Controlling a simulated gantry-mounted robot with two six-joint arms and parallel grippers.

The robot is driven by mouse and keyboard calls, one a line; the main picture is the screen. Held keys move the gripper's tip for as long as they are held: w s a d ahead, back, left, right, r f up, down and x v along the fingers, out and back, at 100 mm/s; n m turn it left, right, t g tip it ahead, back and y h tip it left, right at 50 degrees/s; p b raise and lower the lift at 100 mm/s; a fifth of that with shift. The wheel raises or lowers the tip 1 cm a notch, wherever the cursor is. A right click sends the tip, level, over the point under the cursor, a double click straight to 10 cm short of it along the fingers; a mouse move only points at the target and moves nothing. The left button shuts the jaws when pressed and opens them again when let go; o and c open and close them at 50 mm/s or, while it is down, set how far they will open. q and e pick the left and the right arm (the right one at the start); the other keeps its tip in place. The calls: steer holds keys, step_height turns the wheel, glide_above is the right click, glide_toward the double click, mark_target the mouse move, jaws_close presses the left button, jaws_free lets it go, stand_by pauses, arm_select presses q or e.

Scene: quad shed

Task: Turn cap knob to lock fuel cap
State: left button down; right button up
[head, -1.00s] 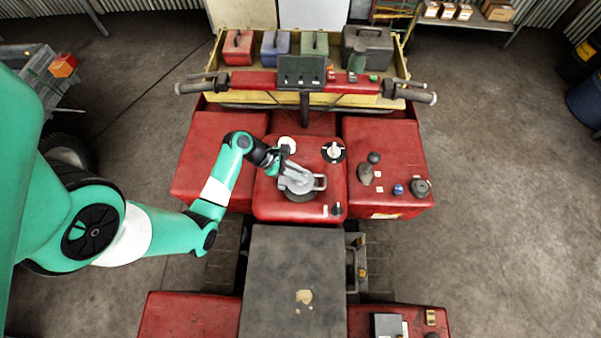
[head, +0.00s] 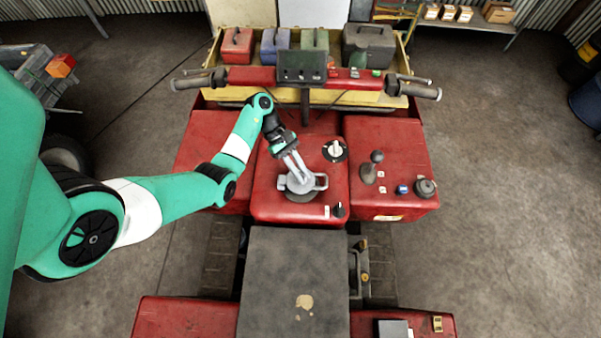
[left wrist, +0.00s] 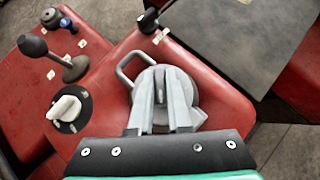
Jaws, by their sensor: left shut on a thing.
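The grey fuel cap (head: 302,192) sits on the red tank in the middle of the quad, with a loop handle at its side. It also shows in the left wrist view (left wrist: 194,95), with the loop (left wrist: 130,68) to the upper left. My left gripper (head: 298,178) reaches down to it from the far side. In the left wrist view its two fingers (left wrist: 161,88) are shut on the cap knob (left wrist: 160,97), a raised ridge on top of the cap. The fingers hide part of the cap and knob. My right gripper is in neither view.
A white selector knob (head: 335,149) stands right of the cap on the tank. A small black knob (head: 340,211) is near the tank's front edge. A lever (head: 375,165) rises from the right panel. The handlebar (head: 305,78) crosses behind; the dark seat (head: 290,275) is in front.

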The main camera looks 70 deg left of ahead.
arm_select(q)
steer(key=shift+r+m+g+p, duration=0.2)
steer(key=shift+m+g+p, duration=0.25)
steer(key=shift+m+g, duration=0.35)
steer(key=shift+f+m+h, duration=0.1)
steer(key=shift+m+h, duration=0.2)
steer(key=shift+m, duration=0.3)
steer(key=shift+f+m+g, duration=0.15)
steer(key=shift+m+g, duration=0.75)
steer(key=shift+f+m+g+b, duration=0.1)
steer(key=shift+m+g+b, duration=0.95)
steer(key=shift+m, duration=0.15)
steer(key=shift+m+g+b, duration=0.85)
steer(key=shift+m+b, duration=0.3)
steer(key=shift+m, duration=0.05)
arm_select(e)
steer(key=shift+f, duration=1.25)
arm_select(q)
steer(key=c, duration=0.9)
jaws_free()
steer(key=shift+o, duration=0.2)
